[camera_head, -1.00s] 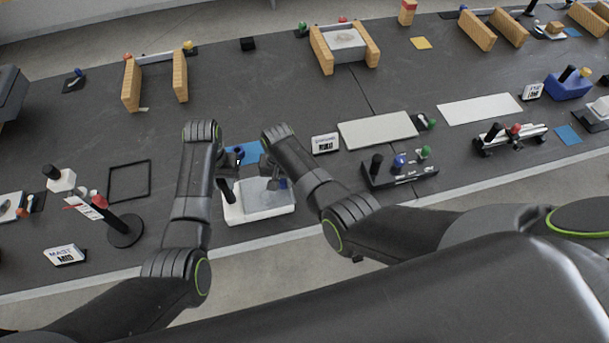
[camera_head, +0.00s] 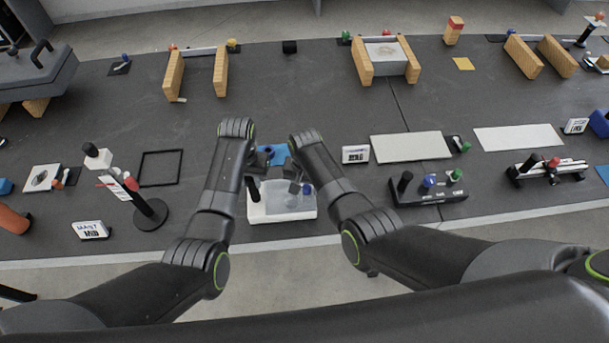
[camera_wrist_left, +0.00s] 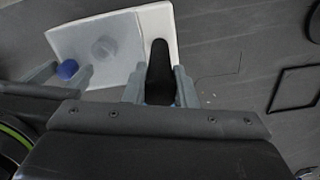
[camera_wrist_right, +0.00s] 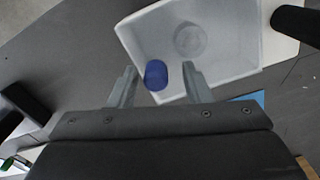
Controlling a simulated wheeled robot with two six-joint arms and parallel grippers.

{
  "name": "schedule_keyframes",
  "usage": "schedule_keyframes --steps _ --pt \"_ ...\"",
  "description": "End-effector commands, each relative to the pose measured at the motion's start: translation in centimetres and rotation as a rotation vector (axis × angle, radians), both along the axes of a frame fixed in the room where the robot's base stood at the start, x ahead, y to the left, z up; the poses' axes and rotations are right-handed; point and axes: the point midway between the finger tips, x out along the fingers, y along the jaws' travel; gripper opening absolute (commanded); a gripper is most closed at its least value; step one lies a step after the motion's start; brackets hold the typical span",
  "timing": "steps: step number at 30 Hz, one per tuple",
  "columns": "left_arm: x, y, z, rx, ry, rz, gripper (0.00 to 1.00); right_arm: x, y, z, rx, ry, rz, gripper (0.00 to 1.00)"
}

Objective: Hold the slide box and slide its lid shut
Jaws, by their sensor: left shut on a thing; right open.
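The slide box (camera_head: 282,214) is white, with a translucent lid (camera_head: 284,196), and sits near the table's front edge. A black upright handle (camera_wrist_left: 160,65) stands at one end of the box. My left gripper (camera_wrist_left: 159,88) is shut on this handle. The lid carries a small blue knob (camera_wrist_right: 155,75). My right gripper (camera_wrist_right: 159,70) is open, with its fingers on either side of the knob and gaps showing. A round shape (camera_wrist_right: 190,40) shows on or through the lid. My forearms hide part of the box's surroundings in the head view.
A blue patch (camera_head: 279,153) lies just behind the box. A black stand with coloured knobs (camera_head: 428,188) is to the right. A black frame (camera_head: 161,168) and a round-based post (camera_head: 150,212) are to the left.

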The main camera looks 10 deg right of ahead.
Motion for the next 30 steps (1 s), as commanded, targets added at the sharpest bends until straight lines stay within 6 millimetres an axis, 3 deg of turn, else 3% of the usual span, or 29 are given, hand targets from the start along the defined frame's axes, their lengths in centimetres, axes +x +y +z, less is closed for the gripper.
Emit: schedule_keyframes --steps 5,21,30 --pt "-0.2 -0.1 -0.3 -0.003 0.005 -0.001 0.0 0.0 0.0 1.7 0.002 -0.003 -0.001 0.44" --pt "-0.2 -0.1 -0.3 -0.003 0.005 -0.001 0.0 -0.1 0.2 10.3 0.003 -0.005 0.002 0.44" --pt "-0.2 -0.1 -0.3 -0.003 0.005 -0.001 0.0 -0.2 0.2 11.7 0.002 -0.003 0.002 0.44"
